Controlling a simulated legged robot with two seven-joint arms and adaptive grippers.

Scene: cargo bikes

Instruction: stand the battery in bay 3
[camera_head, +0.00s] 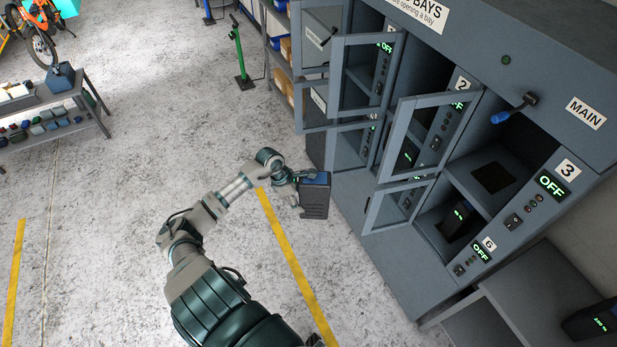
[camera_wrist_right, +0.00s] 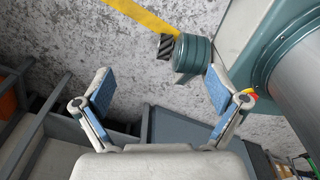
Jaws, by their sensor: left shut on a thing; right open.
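My left gripper (camera_head: 294,179) is shut at the top of a dark grey block with a blue top (camera_head: 315,200), which looks like the battery. The block is upright beside the cabinet's left end; I cannot tell if it touches the floor. Bay 3 (camera_head: 493,178) is the upper right bay, with its glazed door (camera_head: 432,112) swung open to the left. A dark square patch lies on its shelf and I see no battery in it. Its display (camera_head: 552,186) reads OFF. My right gripper (camera_wrist_right: 160,92) is open and empty in the right wrist view.
A dark battery (camera_head: 459,218) stands in bay 6, below bay 3. Another dark unit (camera_head: 592,322) lies on the grey bench at lower right. Several open doors jut from the cabinet. A blue-handled lever (camera_head: 514,109) sits beside MAIN. The floor left is mostly clear.

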